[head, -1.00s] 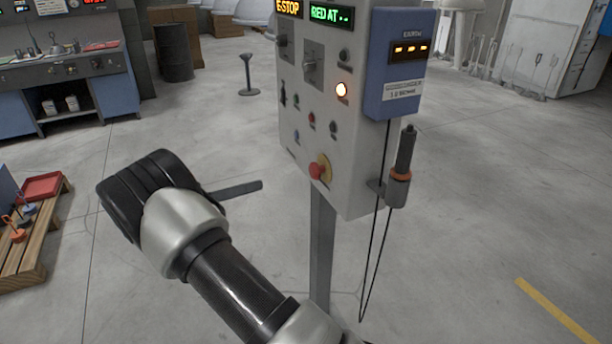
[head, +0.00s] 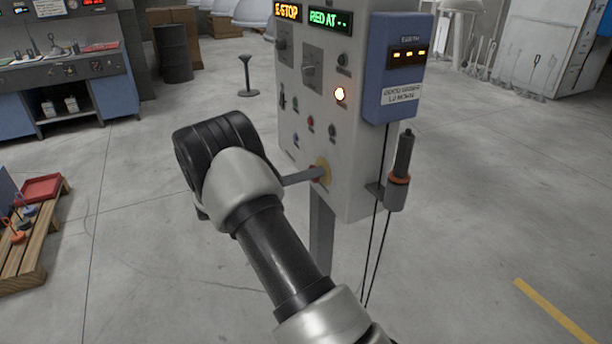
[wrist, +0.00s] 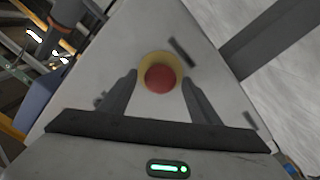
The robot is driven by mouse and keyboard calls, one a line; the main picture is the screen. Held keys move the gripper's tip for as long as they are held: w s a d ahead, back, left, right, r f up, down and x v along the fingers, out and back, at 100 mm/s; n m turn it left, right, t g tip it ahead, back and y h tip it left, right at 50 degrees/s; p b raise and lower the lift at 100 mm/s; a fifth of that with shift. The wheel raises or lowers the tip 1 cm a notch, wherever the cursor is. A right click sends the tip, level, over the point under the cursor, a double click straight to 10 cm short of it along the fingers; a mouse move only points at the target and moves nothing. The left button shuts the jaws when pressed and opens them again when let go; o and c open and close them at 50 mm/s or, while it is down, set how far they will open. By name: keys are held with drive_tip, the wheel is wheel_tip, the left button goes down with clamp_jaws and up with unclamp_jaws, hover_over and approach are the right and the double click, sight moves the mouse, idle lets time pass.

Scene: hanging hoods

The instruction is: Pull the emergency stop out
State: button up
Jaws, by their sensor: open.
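The emergency stop is a red mushroom button on a yellow round base, low on the front of the grey control panel (head: 352,150). In the head view my gripper (head: 312,175) reaches it from the left, and a finger hides most of the red button; part of the yellow base (head: 325,167) shows. In the wrist view the red button (wrist: 160,78) lies between the two open fingertips, a little beyond them, with the yellow base (wrist: 145,66) behind it. The gripper is open. I cannot tell whether a finger touches the button.
The panel has lit "E-STOP" (head: 287,11) and green (head: 330,20) displays, knobs and a lit lamp (head: 340,94). A blue box (head: 397,70) is on its right side, with a hanging handheld device (head: 401,170) and cable below.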

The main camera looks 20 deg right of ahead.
clamp_jaws()
drive_tip(key=shift+a+b, duration=0.55)
drive_tip(key=shift+b, duration=0.6)
unclamp_jaws()
drive_tip(key=shift+a, duration=0.1)
drive_tip(key=a, duration=1.7)
drive_tip(key=shift+s+a, duration=0.2)
drive_tip(key=shift+s, duration=0.15)
